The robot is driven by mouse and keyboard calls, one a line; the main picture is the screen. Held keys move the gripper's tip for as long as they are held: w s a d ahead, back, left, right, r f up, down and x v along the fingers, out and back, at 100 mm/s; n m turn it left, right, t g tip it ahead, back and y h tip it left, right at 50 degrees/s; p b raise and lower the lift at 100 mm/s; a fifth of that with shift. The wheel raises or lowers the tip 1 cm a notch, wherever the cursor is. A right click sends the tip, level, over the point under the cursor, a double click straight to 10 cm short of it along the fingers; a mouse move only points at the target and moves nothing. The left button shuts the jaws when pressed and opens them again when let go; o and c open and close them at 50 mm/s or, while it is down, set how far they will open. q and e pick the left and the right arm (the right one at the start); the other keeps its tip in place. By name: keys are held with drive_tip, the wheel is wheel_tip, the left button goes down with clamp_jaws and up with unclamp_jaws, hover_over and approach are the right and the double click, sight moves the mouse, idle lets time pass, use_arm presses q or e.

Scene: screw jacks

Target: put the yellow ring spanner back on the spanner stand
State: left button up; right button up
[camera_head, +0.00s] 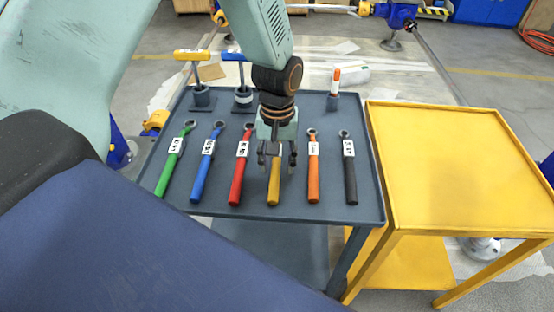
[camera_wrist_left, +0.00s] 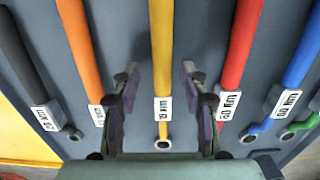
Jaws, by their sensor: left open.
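The yellow ring spanner (camera_head: 273,190) lies on the grey table top in a row of coloured spanners, between the red and orange ones. My left gripper (camera_head: 277,164) points down over its upper part, which it partly hides in the head view. In the left wrist view the yellow spanner (camera_wrist_left: 161,45) runs between the two open fingers of my left gripper (camera_wrist_left: 160,76), with its white label and ring end showing. The fingers are apart from its sides. I cannot tell which thing is the spanner stand. My right gripper is not in view.
Red (camera_head: 239,180), orange (camera_head: 313,175), blue (camera_head: 206,172), green (camera_head: 173,170) and black (camera_head: 349,175) spanners lie alongside. At the table's back are posts with yellow (camera_head: 191,55) and blue (camera_head: 233,57) crossbars and an orange-and-white upright (camera_head: 335,84). A bare yellow table (camera_head: 450,165) stands right.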

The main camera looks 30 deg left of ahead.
use_arm(q)
drive_tip(key=shift+a, duration=0.1)
drive_tip(key=shift+r, duration=0.1)
wheel_tip(320, 180, up, 12)
drive_tip(key=p, duration=0.3)
drive_tip(key=shift+w+p, duration=0.25)
drive_tip(key=shift+p, duration=0.05)
drive_tip(key=shift+w, duration=0.1)
